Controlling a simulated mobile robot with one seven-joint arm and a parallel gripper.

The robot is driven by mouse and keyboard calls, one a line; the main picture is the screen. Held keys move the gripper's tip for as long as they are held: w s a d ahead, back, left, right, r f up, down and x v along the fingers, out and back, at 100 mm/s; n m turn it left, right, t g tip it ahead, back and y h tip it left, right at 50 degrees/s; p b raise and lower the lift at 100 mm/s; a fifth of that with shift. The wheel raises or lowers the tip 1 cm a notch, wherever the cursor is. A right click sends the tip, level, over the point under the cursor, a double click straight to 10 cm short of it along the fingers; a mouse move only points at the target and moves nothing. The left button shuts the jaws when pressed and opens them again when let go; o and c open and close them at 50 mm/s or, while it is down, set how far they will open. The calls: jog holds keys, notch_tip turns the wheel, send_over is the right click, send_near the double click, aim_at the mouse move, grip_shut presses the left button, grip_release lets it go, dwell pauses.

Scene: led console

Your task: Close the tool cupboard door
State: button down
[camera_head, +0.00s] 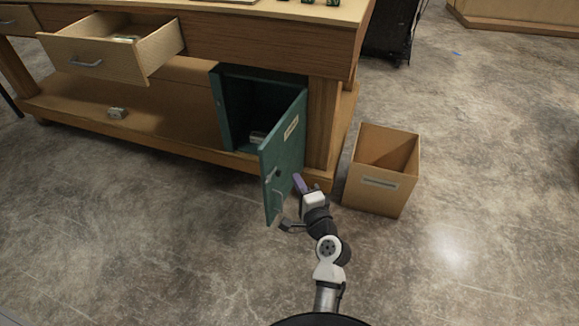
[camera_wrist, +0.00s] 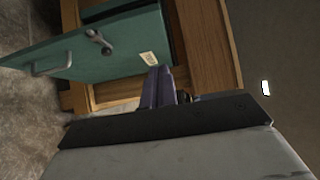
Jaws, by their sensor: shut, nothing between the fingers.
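The tool cupboard is a dark green box under the wooden bench, and its green door (camera_head: 284,155) stands open, swung out towards me. The door has a label, a latch and a handle (camera_head: 277,205). In the wrist view the door (camera_wrist: 115,50) fills the upper left, with the handle (camera_wrist: 52,65) at its far left. My gripper (camera_head: 298,184) is shut and empty, on the right side of the door, close to its outer face. In the wrist view its purple fingers (camera_wrist: 158,84) are together just below the door's label. I cannot tell whether they touch the door.
A wooden drawer (camera_head: 110,50) hangs open at upper left. An open cardboard-coloured box (camera_head: 382,170) stands on the floor right of the cupboard. A small object (camera_head: 117,113) lies on the bench's lower shelf. The floor left of the door is clear.

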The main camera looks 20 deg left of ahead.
jog(key=p, duration=0.2)
send_near(269, 145)
jog(key=w, duration=0.4)
jog(key=a, duration=0.3)
jog(key=shift+w+r+p, duration=0.2)
jog(key=shift+r+p, duration=0.05)
jog(key=shift+p, duration=0.1)
jog(key=shift+w+a+f, duration=0.1)
jog(key=shift+a, duration=0.15)
